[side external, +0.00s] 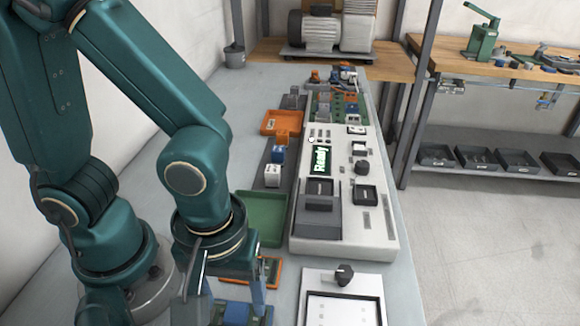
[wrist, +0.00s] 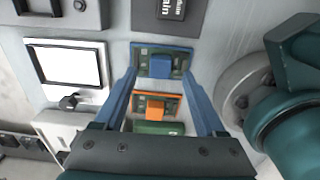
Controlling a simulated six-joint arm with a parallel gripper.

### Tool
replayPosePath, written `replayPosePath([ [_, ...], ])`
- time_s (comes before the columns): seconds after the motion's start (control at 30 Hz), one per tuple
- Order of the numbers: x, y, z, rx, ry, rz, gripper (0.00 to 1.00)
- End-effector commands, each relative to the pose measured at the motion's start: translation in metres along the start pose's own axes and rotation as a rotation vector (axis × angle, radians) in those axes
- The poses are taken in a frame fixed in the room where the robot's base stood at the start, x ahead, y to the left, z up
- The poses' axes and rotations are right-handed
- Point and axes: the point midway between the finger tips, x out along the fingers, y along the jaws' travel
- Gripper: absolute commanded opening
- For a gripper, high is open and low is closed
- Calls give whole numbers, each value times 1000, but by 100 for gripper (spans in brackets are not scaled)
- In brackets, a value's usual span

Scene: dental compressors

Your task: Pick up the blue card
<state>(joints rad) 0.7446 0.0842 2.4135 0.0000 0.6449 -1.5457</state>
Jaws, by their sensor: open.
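The blue card (wrist: 145,54) has a blue rim, a green board and a raised blue block. In the wrist view it lies flat at the upper middle, between and just past my fingertips. My gripper (wrist: 161,74) is open and empty, with one finger toward each side of the card. In the side view my gripper (side external: 232,300) is low at the bottom edge, over the blue card (side external: 236,313), which is partly hidden by the fingers. Whether the fingers touch the card, I cannot tell.
An orange card (wrist: 148,103) lies just behind the blue one, between my fingers in the wrist view. A green tray (side external: 262,217), an orange tray (side external: 281,122) and a white control panel (side external: 376,232) stand nearby. A white framed plate (side external: 316,278) lies to the right.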

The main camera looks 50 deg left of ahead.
Motion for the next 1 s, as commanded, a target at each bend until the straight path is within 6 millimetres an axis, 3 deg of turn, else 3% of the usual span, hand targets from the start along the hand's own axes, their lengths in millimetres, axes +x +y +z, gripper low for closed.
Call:
replayPosePath([
  [0.3,30,-1,0,-1,0,-3,72],
  [0.67,34,0,0,-1,0,1,72],
  [0.87,34,0,0,-1,0,1,0],
  [1.0,34,0,0,-1,0,1,0],
])
